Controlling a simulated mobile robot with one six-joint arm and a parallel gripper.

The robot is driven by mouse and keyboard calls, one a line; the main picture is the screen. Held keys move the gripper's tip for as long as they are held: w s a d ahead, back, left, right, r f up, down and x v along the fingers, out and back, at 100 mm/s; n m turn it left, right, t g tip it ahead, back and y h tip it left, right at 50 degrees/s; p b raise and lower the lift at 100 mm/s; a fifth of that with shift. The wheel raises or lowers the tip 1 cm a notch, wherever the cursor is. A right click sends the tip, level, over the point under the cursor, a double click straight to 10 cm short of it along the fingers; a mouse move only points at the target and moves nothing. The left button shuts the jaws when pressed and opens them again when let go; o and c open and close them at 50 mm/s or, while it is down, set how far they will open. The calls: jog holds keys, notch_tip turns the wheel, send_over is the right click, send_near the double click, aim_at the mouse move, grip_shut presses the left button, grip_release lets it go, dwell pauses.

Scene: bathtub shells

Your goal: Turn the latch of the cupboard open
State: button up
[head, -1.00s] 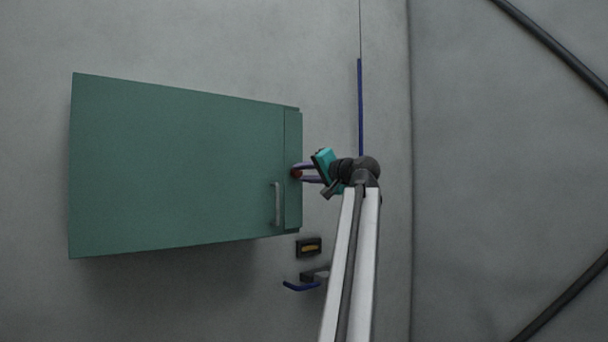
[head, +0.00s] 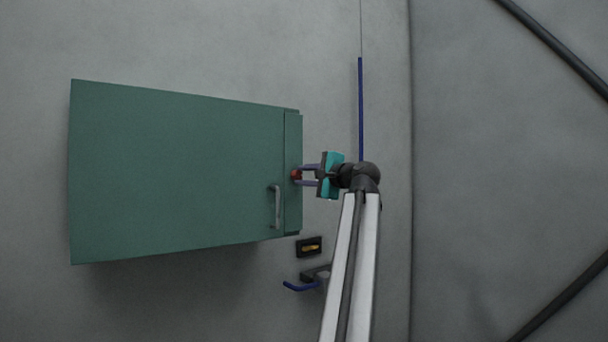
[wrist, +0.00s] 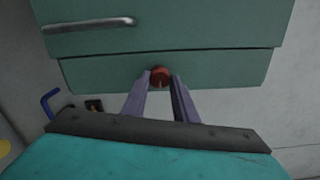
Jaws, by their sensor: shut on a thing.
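The green cupboard (head: 180,175) is on the grey wall at the left of the head view, with a grey bar handle (head: 277,207) near its right edge. The red latch (head: 296,175) sits on the cupboard's right side. My gripper (head: 300,175) reaches it from the right, with its two fingers shut on the latch. In the wrist view the round red latch (wrist: 160,76) shows between the fingertips of my gripper (wrist: 161,82). The fingers hide part of the latch. The cupboard door looks shut.
Below the latch, a small black box with a yellow part (head: 309,247) is on the wall. A blue lever (head: 300,286) sits under it. A thin blue vertical bar (head: 360,105) is above my arm. Dark pipes (head: 560,50) cross the wall at the right.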

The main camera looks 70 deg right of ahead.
jog(key=shift+m, duration=0.3)
jog(key=o, duration=1.1)
jog(key=shift+c, duration=0.2)
jog(key=shift+s, duration=0.15)
jog(key=b+v, duration=0.4)
jog(key=v, duration=0.9)
jog(key=shift+s+a+b, duration=0.2)
jog(key=shift+s+b, duration=0.1)
jog(key=shift+b, duration=0.1)
jog(key=shift+f, duration=0.1)
